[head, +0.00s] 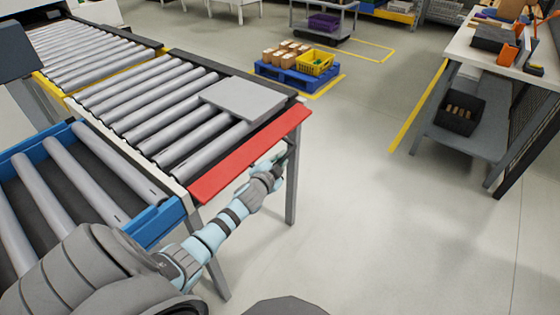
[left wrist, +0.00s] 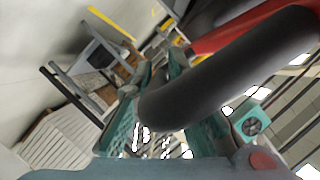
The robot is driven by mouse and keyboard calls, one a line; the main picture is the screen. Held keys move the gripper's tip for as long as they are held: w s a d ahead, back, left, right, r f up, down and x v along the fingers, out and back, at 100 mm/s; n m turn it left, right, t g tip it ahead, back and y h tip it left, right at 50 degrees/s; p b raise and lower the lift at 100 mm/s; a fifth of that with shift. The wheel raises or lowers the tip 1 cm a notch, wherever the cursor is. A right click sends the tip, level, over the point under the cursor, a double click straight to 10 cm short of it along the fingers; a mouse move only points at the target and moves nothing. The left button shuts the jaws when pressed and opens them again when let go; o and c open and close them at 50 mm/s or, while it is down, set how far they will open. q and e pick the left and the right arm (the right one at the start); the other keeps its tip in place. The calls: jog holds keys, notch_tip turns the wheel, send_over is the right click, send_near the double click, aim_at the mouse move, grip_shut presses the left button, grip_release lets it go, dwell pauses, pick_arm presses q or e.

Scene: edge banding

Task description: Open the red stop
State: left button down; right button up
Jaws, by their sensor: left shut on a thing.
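The red stop (head: 248,156) is a long flat red bar across the near right end of the roller conveyor. It also shows at the upper right of the left wrist view (left wrist: 235,28). A thick dark grey curved handle (left wrist: 235,65) runs beside the red stop in the left wrist view and passes between the teal fingers. My left gripper (head: 281,163) is at the outer side of the stop, near its right half, and is shut on this handle. In the head view the handle is hidden by the gripper. My right gripper is not in view.
A grey panel (head: 243,98) lies on the conveyor rollers (head: 165,105) behind the stop. A blue-framed roller section (head: 160,222) is at the left. A workbench (head: 470,48) stands at the right, and a blue pallet (head: 297,78) further back. The floor right of the conveyor is clear.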

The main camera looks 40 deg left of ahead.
pick_arm(q)
jog(key=shift+n+h, duration=0.3)
jog(key=shift+n, duration=0.2)
notch_tip(320, 180, up, 5)
jog(key=p, duration=0.7)
jog(key=shift+a, duration=0.15)
jog(key=shift+f, duration=0.25)
jog(key=c, duration=1.6)
grip_release()
jog(key=v, duration=1.2)
